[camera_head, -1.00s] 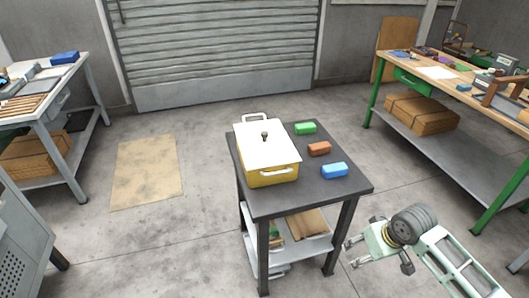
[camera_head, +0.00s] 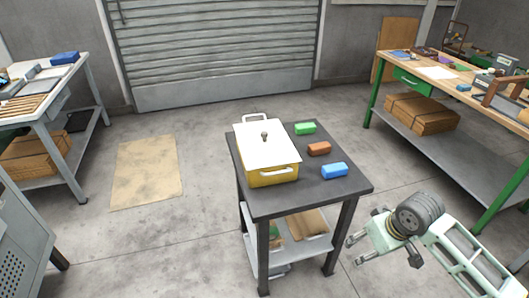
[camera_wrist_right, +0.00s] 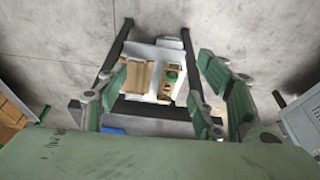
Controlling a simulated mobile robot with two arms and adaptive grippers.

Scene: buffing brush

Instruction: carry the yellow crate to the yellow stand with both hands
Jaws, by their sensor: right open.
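The yellow crate (camera_head: 272,178) stands on a dark-topped stand (camera_head: 300,205) in the middle of the head view. It has a white lid (camera_head: 266,146) with a dark knob, and a pale handle at each end. My right gripper (camera_head: 352,251) is open and empty, at the lower right, beside the stand and apart from the crate. In the right wrist view its open fingers (camera_wrist_right: 160,100) frame the stand's lower shelf. My left gripper is not in view. I see no stand that is clearly yellow.
Green (camera_head: 305,128), orange-brown (camera_head: 319,149) and blue (camera_head: 334,170) blocks lie right of the crate. Workbenches stand at left (camera_head: 45,103) and right (camera_head: 432,72). A tan floor patch (camera_head: 146,172) lies left of the stand, with clear floor around it.

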